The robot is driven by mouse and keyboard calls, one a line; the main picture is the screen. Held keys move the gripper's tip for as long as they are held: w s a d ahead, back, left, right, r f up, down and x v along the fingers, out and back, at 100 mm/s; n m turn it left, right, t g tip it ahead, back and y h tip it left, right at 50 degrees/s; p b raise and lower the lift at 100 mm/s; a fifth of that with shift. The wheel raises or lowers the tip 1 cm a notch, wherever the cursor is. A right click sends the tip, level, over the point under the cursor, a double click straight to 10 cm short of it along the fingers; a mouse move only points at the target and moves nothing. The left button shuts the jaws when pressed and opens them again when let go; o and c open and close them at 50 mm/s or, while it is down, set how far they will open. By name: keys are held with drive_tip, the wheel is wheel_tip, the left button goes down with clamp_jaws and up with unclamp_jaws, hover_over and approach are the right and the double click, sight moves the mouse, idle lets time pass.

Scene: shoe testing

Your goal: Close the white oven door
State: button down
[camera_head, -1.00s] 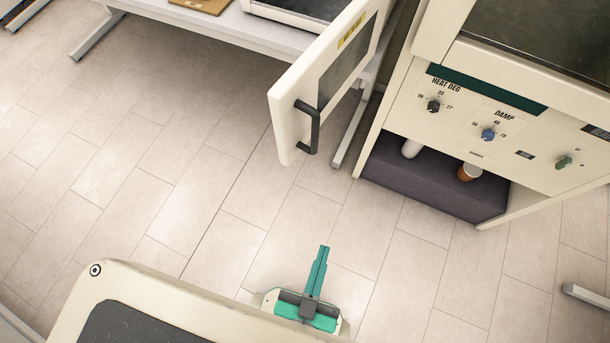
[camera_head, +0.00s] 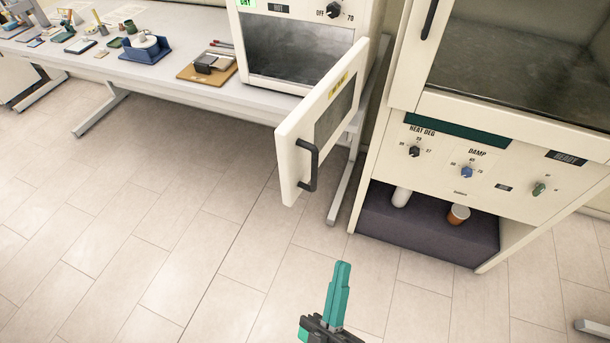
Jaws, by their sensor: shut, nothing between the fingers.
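The white oven (camera_head: 362,14) stands on the workbench, and its dark chamber is visible through the open front. Its door (camera_head: 288,170) hangs wide open on the right side, swung out toward me, with a dark window and a yellow label.
A large cream cabinet (camera_head: 400,172) with dials stands at right; its lower shelf holds a white cup (camera_head: 401,196) and an orange-brown cup (camera_head: 458,214). The tiled floor (camera_head: 180,200) is clear at left.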

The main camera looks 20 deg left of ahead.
drive_tip(key=w+a+r+n+g+y, duration=0.1)
drive_tip(key=w+a+r+n+y, duration=0.15)
drive_tip(key=n+y, duration=0.6)
drive_tip(key=w+a+r+n+g+y, duration=0.15)
drive_tip(key=r+n+y, duration=0.25)
drive_tip(key=n+y, duration=0.4)
drive_tip(key=n+g+h, duration=0.2)
drive_tip(key=n+g, duration=1.7)
drive_tip(key=n, duration=0.7)
approach(291, 170)
drive_tip(key=shift+t+y, duration=0.25)
drive_tip(key=a, duration=0.4)
drive_tip(key=w+a, duration=0.1)
drive_tip(key=a, duration=0.1)
drive_tip(key=shift+f, duration=0.3)
drive_tip(key=shift+a, duration=0.15)
drive_tip(key=shift+w+a, duration=0.1)
